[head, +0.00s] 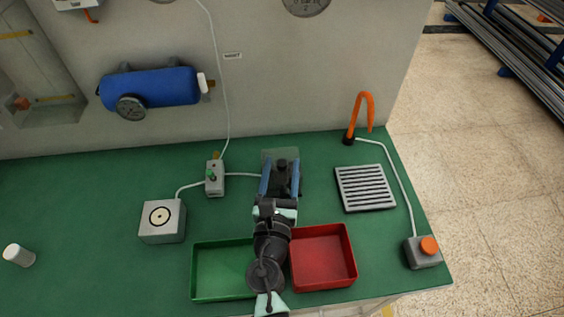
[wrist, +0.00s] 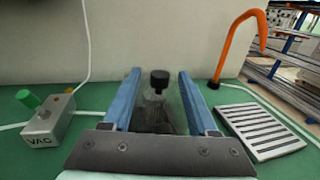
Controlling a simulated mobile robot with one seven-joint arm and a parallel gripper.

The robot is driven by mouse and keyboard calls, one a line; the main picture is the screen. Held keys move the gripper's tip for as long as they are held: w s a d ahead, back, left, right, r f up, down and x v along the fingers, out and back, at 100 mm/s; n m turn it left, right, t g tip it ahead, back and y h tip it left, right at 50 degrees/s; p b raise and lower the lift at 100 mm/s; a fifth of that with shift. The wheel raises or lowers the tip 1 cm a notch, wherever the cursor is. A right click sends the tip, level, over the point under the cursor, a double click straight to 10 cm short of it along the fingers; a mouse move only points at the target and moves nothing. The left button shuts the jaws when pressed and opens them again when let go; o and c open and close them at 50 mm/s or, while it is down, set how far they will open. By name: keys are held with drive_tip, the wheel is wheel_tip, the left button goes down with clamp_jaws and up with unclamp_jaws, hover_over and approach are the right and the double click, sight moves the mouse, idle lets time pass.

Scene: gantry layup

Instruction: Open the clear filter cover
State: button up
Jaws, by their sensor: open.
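The clear filter cover (wrist: 174,104) is a see-through shape with a dark interior, between and beyond my fingers in the wrist view. A black knob (wrist: 159,79) stands at its top. In the head view the cover's pale, see-through back part (head: 268,154) shows just past my fingertips. My gripper (head: 281,164) is open, with one blue finger on each side of the knob; it also shows in the wrist view (wrist: 159,76). I cannot tell whether either finger touches the cover. My gripper hides the cover's near side and lower edge.
A grey VAC box (head: 214,178) with a green knob stands to the left. A slotted grey grate (head: 365,188) and an upright orange hook (head: 361,112) are to the right. Green (head: 197,290) and red (head: 351,271) trays lie nearer. The wall (head: 300,70) rises close behind.

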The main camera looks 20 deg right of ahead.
drive_tip(key=shift+w+d, duration=0.3)
drive_tip(key=shift+w, duration=0.25)
clamp_jaws()
idle(1.1)
